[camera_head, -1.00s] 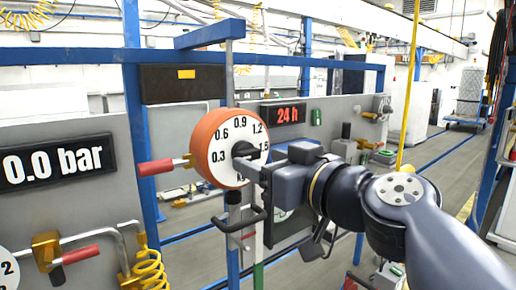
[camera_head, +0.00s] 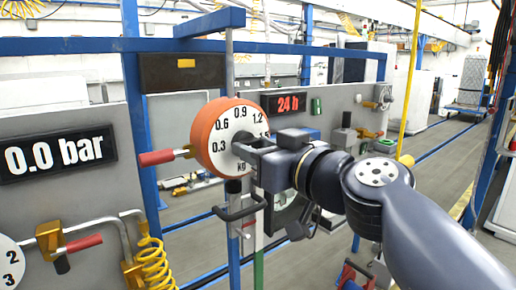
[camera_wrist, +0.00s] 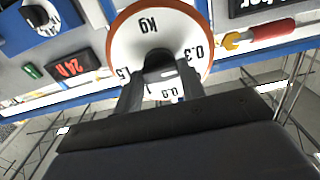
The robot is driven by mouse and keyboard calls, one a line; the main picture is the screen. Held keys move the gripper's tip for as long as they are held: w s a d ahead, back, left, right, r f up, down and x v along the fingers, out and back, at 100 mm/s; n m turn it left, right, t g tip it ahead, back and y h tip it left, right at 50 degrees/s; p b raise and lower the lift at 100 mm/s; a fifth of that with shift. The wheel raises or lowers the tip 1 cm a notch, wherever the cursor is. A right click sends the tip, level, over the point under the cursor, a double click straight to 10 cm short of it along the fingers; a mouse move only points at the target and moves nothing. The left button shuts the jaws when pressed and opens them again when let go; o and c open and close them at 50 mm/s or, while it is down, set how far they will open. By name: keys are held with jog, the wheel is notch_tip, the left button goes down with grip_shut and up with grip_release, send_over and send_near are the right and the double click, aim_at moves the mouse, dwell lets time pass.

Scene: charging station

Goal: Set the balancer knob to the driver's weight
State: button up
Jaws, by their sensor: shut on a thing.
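The balancer (camera_head: 207,135) is an orange round drum with a white dial face marked 0.3, 0.6, 0.9, 1.2, 1.5 and kg. It hangs from a grey rod on the blue frame. Its dark knob (camera_head: 241,149) sits at the dial centre. My gripper (camera_head: 254,153) reaches it from the right and is shut on the knob. The wrist view shows the dial upside down, with the knob (camera_wrist: 158,64) between the two dark fingers of my gripper (camera_wrist: 159,80). Which mark the knob points to cannot be told, as the fingers partly hide it.
A red-handled lever (camera_head: 158,157) sticks out left of the balancer. A black hook-like handle (camera_head: 240,208) hangs below it. Panels carry a "0.0 bar" display (camera_head: 56,155) and a red "24 h" display (camera_head: 288,103). A yellow pole (camera_head: 409,80) stands behind my arm.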

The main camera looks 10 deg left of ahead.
jog(key=shift+c, duration=0.8)
jog(key=shift+m, duration=0.3)
jog(key=m+b, duration=0.3)
jog(key=m, duration=0.5)
jog(key=shift+m, duration=0.3)
jog(key=o, duration=1)
